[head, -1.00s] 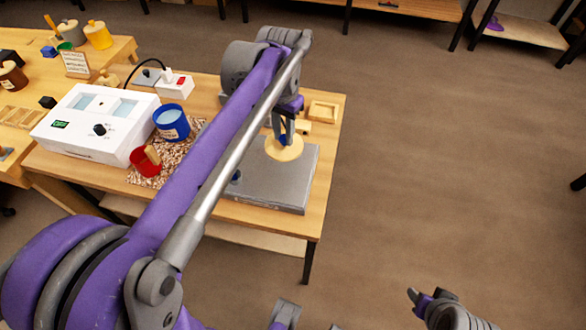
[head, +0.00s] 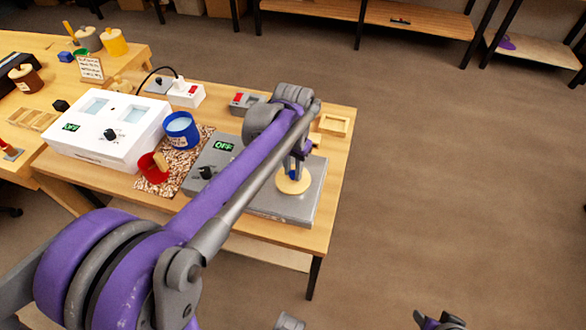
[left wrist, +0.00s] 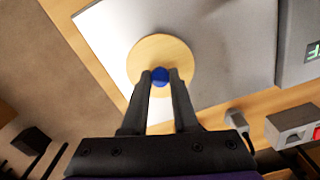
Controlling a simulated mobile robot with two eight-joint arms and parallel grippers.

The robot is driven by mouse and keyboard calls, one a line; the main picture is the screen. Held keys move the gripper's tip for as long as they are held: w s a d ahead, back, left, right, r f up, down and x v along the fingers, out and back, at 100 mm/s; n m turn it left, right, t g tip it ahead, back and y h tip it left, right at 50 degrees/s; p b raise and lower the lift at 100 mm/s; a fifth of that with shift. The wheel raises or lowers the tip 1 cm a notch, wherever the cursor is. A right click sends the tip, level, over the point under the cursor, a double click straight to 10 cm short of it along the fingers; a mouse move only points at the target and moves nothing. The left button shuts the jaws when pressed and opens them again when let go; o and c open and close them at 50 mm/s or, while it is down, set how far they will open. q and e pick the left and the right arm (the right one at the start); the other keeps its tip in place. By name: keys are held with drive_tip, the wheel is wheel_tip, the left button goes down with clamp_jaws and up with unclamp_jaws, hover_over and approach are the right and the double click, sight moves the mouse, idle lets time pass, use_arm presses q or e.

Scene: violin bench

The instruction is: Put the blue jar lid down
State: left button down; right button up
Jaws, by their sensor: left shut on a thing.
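The blue jar lid is a pale wooden disc (head: 300,187) with a blue knob. My left gripper (head: 294,171) is shut on the knob, with the disc below its fingertips. In the left wrist view the fingers (left wrist: 161,77) sit on both sides of the blue knob, and the disc (left wrist: 160,50) lies beyond it. The lid is over the right part of a grey slab-topped device (head: 312,205); I cannot tell whether it touches. The blue jar (head: 182,135) stands open to the left, with pale contents. My right gripper (head: 439,320) is at the bottom edge, partly cut off.
A red pot (head: 153,170) stands by the blue jar on a speckled mat (head: 180,177). A white box with an OFF display (head: 118,143) is left of them. A small wooden tray (head: 334,125) lies behind the lid.

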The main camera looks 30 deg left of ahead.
sight(293, 173)
use_arm(q)
drive_tip(key=c, duration=0.7)
unclamp_jaws()
drive_tip(key=shift+f, duration=0.1)
wheel_tip(293, 173, up, 12)
drive_tip(key=p, duration=0.2)
drive_tip(key=s+d+f+t, duration=0.1)
drive_tip(key=s+d+f, duration=0.1)
drive_tip(key=s+f, duration=0.3)
drive_tip(key=s+d+f+t, duration=0.2)
drive_tip(key=s+f, duration=0.2)
drive_tip(key=s, duration=0.2)
drive_tip(key=s+d+f+n+t, duration=0.1)
drive_tip(key=s+d+f+t, duration=0.1)
drive_tip(key=s+f, duration=0.3)
drive_tip(key=shift+s+d+f, duration=0.35)
drive_tip(key=shift+s+d, duration=0.05)
drive_tip(key=shift+s, duration=0.15)
